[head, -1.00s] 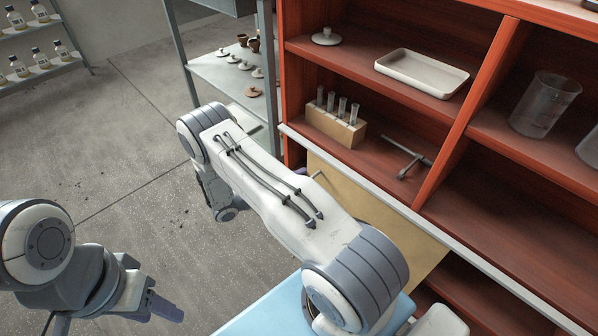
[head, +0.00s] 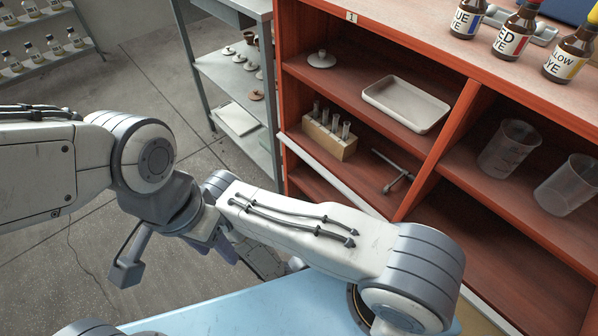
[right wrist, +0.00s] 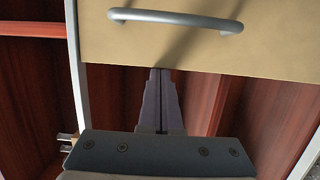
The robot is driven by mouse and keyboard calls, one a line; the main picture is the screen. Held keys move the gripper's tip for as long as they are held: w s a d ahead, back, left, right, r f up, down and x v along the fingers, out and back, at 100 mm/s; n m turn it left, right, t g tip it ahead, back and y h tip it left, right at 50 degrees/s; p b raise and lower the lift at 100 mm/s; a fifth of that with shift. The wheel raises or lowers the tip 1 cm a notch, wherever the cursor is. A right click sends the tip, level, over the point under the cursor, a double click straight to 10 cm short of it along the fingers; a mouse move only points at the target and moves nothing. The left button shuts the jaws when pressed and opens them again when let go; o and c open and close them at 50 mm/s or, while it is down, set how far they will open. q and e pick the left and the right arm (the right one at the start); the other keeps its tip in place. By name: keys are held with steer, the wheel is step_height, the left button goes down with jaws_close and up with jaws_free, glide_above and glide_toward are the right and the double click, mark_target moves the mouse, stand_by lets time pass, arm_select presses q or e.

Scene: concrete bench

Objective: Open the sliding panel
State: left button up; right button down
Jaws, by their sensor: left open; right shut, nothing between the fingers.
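The sliding panel is tan, with a grey bar handle (right wrist: 175,20). In the right wrist view the panel (right wrist: 190,50) fills the top, and dark red cabinet interior shows below its straight edge. In the head view only a piece of the panel (head: 482,317) shows at the lower right; my right arm hides much of the front. My right gripper (right wrist: 159,74) is shut and empty, its fingertips at the panel's edge, apart from the handle; whether they touch the edge I cannot tell. My left gripper (head: 180,255) is open and empty, away from the cabinet.
The red cabinet (head: 436,172) holds a test-tube rack (head: 330,138), a white tray (head: 405,104) and beakers (head: 508,149). Dye bottles (head: 515,32) stand on top. A grey shelf (head: 232,75) stands left of it. A light blue surface (head: 270,308) lies in front.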

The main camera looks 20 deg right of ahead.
arm_select(q)
steer(key=shift+r, duration=0.4)
arm_select(e)
steer(key=shift+s+d, duration=0.25)
steer(key=shift+s, duration=0.3)
steer(key=shift+s+d, duration=0.2)
steer(key=shift+s, duration=0.3)
